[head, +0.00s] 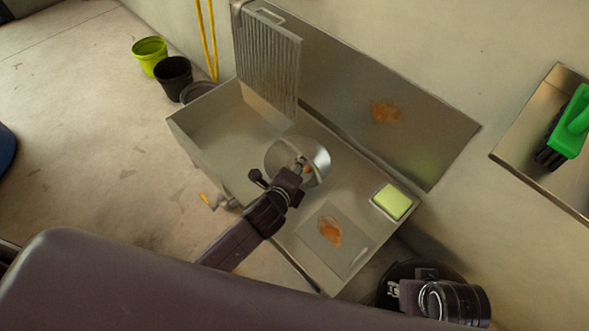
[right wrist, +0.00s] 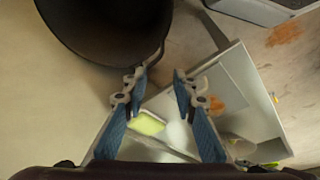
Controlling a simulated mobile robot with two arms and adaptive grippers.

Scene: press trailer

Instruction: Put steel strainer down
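The steel strainer (head: 283,152) is a shiny round bowl over the middle of the steel sink unit (head: 205,125). My left gripper (head: 301,166) is at the strainer, its narrow fingers close together and seemingly shut on it. The exact grip is small and partly hidden, and I cannot tell whether the strainer touches the surface below. My right gripper (right wrist: 158,92) is open and empty; its two blue-padded fingers stand apart in the right wrist view. In the head view the right arm is at the lower right, beyond the sink's near corner.
A yellow-green sponge (head: 392,202) lies in a small tray at the sink's right end. A flat plate (head: 312,241) has an orange stain. A ribbed board (head: 268,62) stands at the back left. A dark bucket (right wrist: 110,30) is near my right gripper. A green brush (head: 573,122) lies on a right-hand shelf.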

